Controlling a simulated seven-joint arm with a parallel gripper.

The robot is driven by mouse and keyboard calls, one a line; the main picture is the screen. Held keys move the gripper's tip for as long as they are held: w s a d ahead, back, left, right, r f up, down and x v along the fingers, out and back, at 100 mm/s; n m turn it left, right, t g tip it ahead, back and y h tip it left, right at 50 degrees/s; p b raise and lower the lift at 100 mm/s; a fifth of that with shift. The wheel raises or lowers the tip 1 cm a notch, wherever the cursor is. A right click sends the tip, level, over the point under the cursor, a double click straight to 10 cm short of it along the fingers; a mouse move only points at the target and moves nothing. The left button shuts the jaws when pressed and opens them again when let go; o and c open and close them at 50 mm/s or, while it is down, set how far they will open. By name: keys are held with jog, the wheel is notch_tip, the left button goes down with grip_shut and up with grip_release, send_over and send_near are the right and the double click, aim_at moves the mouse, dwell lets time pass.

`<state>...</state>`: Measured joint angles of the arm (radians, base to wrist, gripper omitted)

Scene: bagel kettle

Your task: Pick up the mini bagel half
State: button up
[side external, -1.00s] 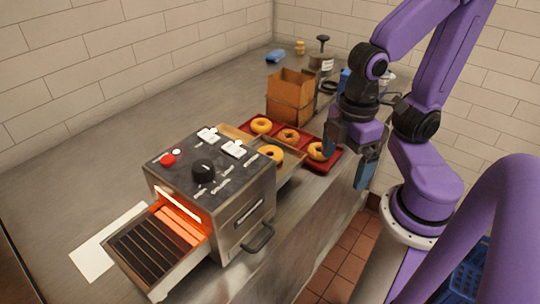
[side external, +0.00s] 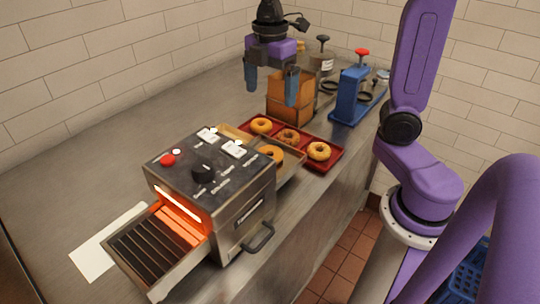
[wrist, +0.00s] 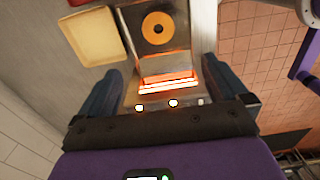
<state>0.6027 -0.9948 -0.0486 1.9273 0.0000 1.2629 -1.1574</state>
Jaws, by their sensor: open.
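My gripper (side external: 271,95) is open and empty, pointing down, raised above the counter near the cardboard box in the side view. Its two blue fingers also frame the wrist view (wrist: 165,88). One ring-shaped bagel piece (side external: 271,154) lies on the metal tray (side external: 291,168) at the toaster's far end. The wrist view shows one ring piece (wrist: 158,28) on a metal surface by the toaster's glowing opening, beyond the fingertips. Three more ring pieces (side external: 261,126) (side external: 288,136) (side external: 319,151) lie on the red tray (side external: 333,162). I cannot tell which one is the mini half.
The toaster (side external: 212,185) glows at its front opening, with a conveyor rack there. A cardboard box (side external: 290,100) and a blue stand with a red knob (side external: 350,95) are behind the red tray. A tan tray (wrist: 90,38) shows at upper left. The left counter is mostly clear.

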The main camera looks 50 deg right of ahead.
aim_at(270, 148)
notch_tip(270, 148, down, 17)
jog(key=shift+w+d+f, duration=0.15)
jog(key=shift+f, duration=0.05)
jog(key=c, duration=1.1)
